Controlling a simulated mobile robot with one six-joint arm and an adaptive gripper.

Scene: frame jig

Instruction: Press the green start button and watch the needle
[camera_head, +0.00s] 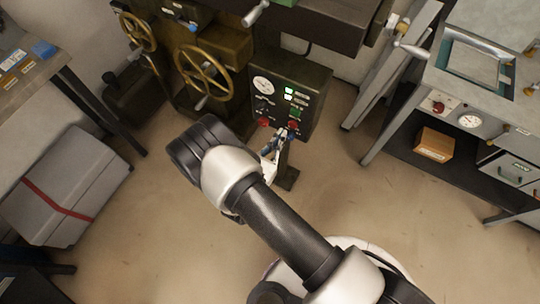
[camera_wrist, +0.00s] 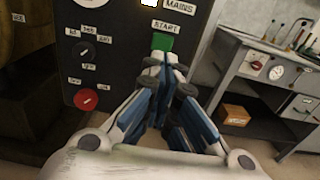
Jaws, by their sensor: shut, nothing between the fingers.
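The green start button (camera_wrist: 162,41) sits under a START label on a dark control panel (camera_wrist: 112,62). In the wrist view my gripper (camera_wrist: 166,62) is shut and empty, its fingertips just below the button in the picture. Whether they touch it I cannot tell. In the head view the panel (camera_head: 313,79) stands on a post, with the green button (camera_head: 296,112) on its face and my gripper (camera_head: 281,134) in front of its lower edge. A round white gauge (camera_head: 263,86) is at the panel's upper left; its needle is too small to read.
A machine with brass handwheels (camera_head: 203,72) stands left of the panel. A bench (camera_head: 455,87) with a cardboard box (camera_head: 435,145) on its shelf is at right. A grey case (camera_head: 68,187) lies left.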

